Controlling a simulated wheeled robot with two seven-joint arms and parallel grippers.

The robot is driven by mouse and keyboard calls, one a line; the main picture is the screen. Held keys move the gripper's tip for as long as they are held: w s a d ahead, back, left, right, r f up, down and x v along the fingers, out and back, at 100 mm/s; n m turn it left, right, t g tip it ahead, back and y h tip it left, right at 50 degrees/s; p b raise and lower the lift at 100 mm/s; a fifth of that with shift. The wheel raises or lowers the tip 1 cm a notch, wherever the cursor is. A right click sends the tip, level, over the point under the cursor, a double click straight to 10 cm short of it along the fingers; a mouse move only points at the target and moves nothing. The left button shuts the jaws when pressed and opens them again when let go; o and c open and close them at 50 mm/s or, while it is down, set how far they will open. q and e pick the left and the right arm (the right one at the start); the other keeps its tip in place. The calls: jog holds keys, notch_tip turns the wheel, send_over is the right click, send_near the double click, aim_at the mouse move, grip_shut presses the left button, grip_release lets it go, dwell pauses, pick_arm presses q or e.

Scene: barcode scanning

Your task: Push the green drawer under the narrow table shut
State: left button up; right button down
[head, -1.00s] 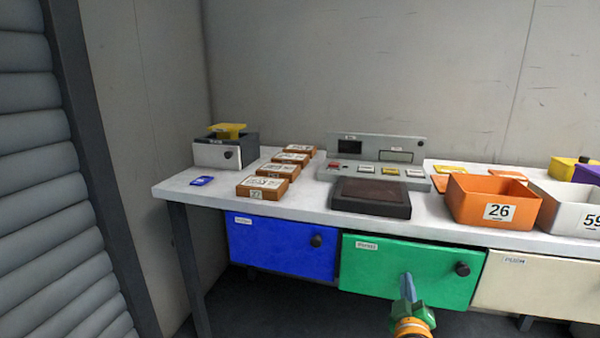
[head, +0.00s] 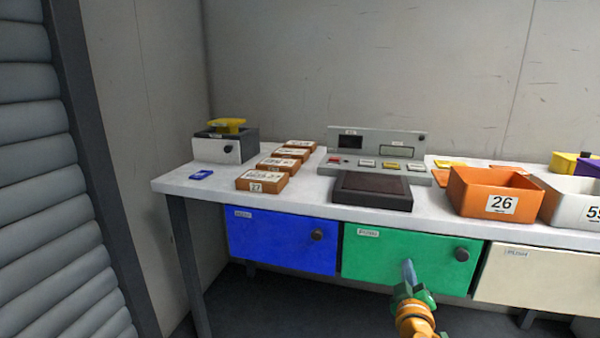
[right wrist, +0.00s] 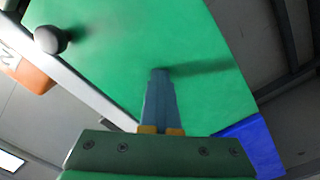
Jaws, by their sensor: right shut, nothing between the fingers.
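The green drawer (head: 400,250) is under the narrow table (head: 290,205), between a blue drawer and a cream drawer. Its front looks about level with theirs. A dark round knob (head: 461,254) is at its right. My right gripper (head: 409,268) is shut and empty, its fingertips at the middle of the green front. In the right wrist view the shut fingertips (right wrist: 160,72) are against or very close to the green front (right wrist: 130,40); I cannot tell whether they touch. My left gripper is not in view.
A blue drawer (head: 270,240) is to the left and a cream drawer (head: 535,280) to the right. On the tabletop are an orange bin (head: 495,203), a white bin (head: 575,208), a dark pad (head: 370,190), a grey console (head: 360,142) and brown boxes (head: 262,184).

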jog(key=p+v, duration=0.4)
jog(key=v, duration=0.9)
